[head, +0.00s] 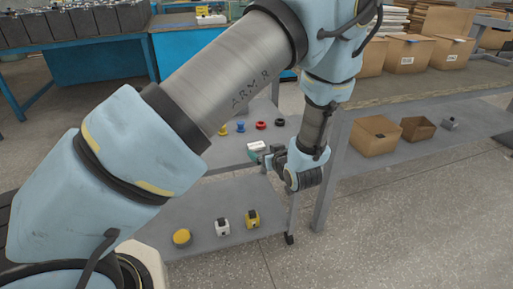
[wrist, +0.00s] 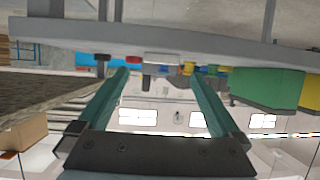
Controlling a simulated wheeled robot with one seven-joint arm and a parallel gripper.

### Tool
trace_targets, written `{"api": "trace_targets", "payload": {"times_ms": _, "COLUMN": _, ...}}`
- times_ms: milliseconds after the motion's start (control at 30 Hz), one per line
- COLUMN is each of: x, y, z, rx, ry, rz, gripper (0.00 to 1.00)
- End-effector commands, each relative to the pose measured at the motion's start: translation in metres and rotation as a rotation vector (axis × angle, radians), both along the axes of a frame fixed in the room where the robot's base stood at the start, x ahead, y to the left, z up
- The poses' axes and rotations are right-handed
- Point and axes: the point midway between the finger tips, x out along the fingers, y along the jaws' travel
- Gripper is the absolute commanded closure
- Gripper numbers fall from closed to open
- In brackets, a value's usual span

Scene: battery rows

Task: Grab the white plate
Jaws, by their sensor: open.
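A small white plate (head: 257,146) lies on the grey cart's upper shelf, just beyond my gripper in the head view. In the wrist view, which is upside down, the white plate (wrist: 161,57) shows between and beyond the fingertips. My gripper (head: 254,156) is close to the near side of the plate. In the wrist view my gripper (wrist: 155,75) has its two green fingers wide apart, with nothing held between them. Whether a finger touches the plate cannot be told. My arm crosses in front of part of the shelf.
Blue and yellow spools (head: 240,126) and red (head: 279,122) and black round pieces stand behind the plate. The lower shelf holds a yellow round piece (head: 182,238) and two small boxes (head: 222,227). A workbench with cardboard boxes (head: 375,136) stands close on the right.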

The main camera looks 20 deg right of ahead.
Motion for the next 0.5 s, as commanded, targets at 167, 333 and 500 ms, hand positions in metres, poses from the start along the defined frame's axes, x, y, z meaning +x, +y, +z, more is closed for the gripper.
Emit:
{"api": "trace_targets", "payload": {"times_ms": 167, "x": 0.014, "y": 0.001, "z": -0.005, "rx": 0.001, "ry": 0.001, "rz": 0.003, "gripper": 0.00}}
{"api": "trace_targets", "payload": {"times_ms": 333, "x": 0.038, "y": -0.001, "z": -0.014, "rx": 0.001, "ry": 0.001, "rz": 0.002, "gripper": 0.00}}
{"api": "trace_targets", "payload": {"times_ms": 500, "x": 0.049, "y": -0.002, "z": -0.019, "rx": 0.000, "ry": 0.001, "rz": 0.001, "gripper": 0.00}}
